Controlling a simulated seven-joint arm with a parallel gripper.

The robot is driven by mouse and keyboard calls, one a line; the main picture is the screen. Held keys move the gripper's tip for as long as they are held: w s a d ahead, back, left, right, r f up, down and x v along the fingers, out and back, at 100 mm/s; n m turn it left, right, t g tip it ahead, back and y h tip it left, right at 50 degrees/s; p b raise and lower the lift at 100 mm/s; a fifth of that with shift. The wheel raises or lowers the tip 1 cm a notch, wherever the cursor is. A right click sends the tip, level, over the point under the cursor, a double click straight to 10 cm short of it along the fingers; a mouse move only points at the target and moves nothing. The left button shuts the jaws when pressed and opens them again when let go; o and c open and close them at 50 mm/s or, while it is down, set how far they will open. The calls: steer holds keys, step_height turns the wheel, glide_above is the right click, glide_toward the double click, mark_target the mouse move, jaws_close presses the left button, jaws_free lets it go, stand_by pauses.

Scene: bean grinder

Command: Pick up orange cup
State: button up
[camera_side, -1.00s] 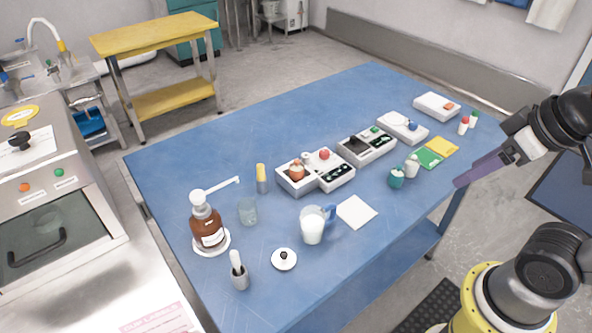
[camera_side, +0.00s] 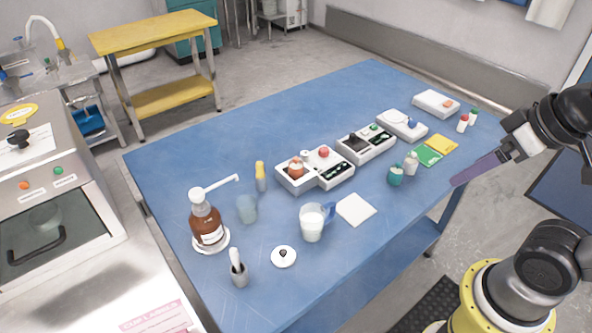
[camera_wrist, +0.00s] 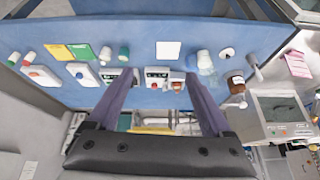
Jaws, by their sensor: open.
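The orange cup (camera_side: 296,168) is small and sits on the left end of a white device (camera_side: 317,180) near the middle of the blue table. A small orange-red shape in the wrist view (camera_wrist: 177,86) looks like the same cup, beside the right finger. My gripper (camera_side: 465,174) is at the right of the side view, above and beyond the table's right edge, well away from the cup. Its two long purple fingers are spread apart and empty in the wrist view (camera_wrist: 158,80).
A red knob (camera_side: 323,152) is close to the cup on the same device. A yellow-topped bottle (camera_side: 261,177), a clear glass (camera_side: 247,209) and a white-filled jug (camera_side: 312,223) stand nearby. A brown pump bottle (camera_side: 206,225) is farther left. The far left table surface is clear.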

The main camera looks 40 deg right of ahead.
steer(key=w+r+m, duration=0.8)
steer(key=w+r, duration=0.2)
steer(key=m+g, duration=0.5)
steer(key=m, duration=0.1)
glide_above(296, 158)
steer(key=d, duration=0.2)
step_height(296, 158, down, 11)
steer(key=shift+g, duration=0.3)
steer(key=f, duration=0.4)
steer(key=a+f, duration=0.1)
steer(key=f, duration=0.8)
steer(key=shift+w+a, duration=0.15)
steer(key=shift+a, duration=0.15)
steer(key=shift+a+f, duration=0.2)
steer(key=shift+f, duration=2.8)
jaws_close()
